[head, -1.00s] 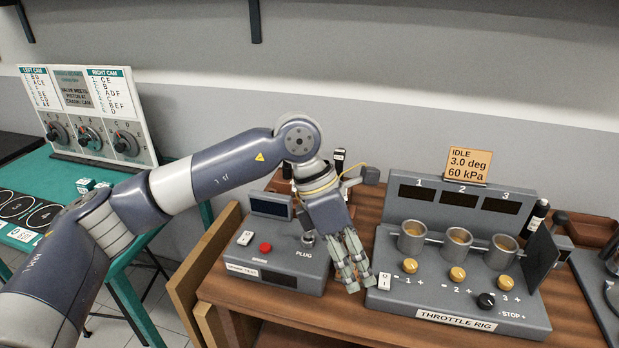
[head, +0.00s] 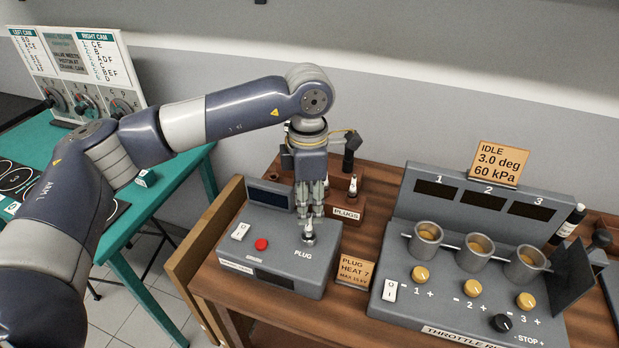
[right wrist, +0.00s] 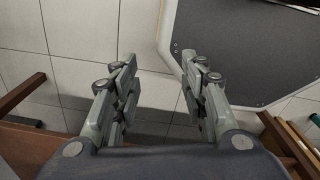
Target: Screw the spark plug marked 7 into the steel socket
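The steel socket (head: 308,236) stands on the top of the grey tester box, beside the word PLUG. My left gripper (head: 311,214) points straight down over it, its fingertips at or just above the socket. The fingers are close together; whether a plug is between them is too small to tell. A plug with a white body (head: 352,187) stands in the wooden plug rack (head: 338,184) behind; its mark is not readable. My right gripper (right wrist: 156,75) is open and empty in the right wrist view, above a tiled floor.
The tester box (head: 262,247) has a red button and a white switch. A card reading PLUG HEAT 7 (head: 355,271) stands at its right. The throttle rig (head: 445,300) is further right. A green table (head: 130,230) lies left, below my left arm.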

